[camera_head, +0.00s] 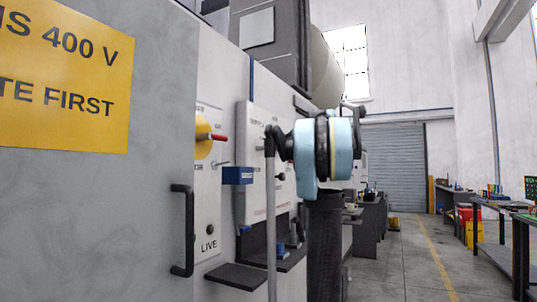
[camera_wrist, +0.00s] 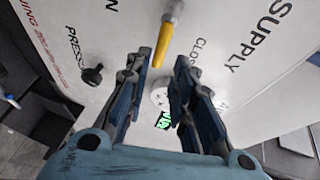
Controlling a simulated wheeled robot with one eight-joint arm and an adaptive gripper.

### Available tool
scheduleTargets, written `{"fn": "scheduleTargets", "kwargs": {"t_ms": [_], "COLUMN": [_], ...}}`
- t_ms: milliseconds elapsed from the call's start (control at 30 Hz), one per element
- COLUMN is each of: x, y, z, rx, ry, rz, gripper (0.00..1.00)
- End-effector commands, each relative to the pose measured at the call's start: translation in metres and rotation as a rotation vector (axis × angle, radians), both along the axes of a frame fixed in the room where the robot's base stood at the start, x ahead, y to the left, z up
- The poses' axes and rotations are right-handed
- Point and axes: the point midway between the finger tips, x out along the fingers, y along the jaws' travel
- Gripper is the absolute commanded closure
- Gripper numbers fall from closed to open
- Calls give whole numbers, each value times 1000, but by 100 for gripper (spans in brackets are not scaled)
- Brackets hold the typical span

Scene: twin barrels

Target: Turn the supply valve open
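The supply valve's lever (camera_wrist: 163,45) shows in the wrist view as a yellow handle with a grey end at the top of the frame. It is on a white panel lettered SUPPLY, beside a partly covered word starting CLOS. My gripper (camera_wrist: 157,68) is open, with its dark fingers apart and the yellow tip between them in the picture. I cannot tell whether either finger touches it. In the head view my gripper (camera_head: 269,141) is in front of the white panel (camera_head: 258,119), and I cannot make out the lever there.
A black knob (camera_wrist: 92,74) is left of the fingers; a pale round fitting (camera_wrist: 160,96) and a green display (camera_wrist: 164,121) sit behind them.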

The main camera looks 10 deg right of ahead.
Motion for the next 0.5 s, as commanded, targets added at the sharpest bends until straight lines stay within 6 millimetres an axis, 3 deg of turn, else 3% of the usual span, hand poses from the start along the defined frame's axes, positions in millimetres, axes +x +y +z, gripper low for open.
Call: {"fn": "scheduleTargets", "kwargs": {"t_ms": [500], "x": [71], "y": [44], "z": [-15], "rx": [-1], "ry": [0], "rz": [2], "gripper": [77]}}
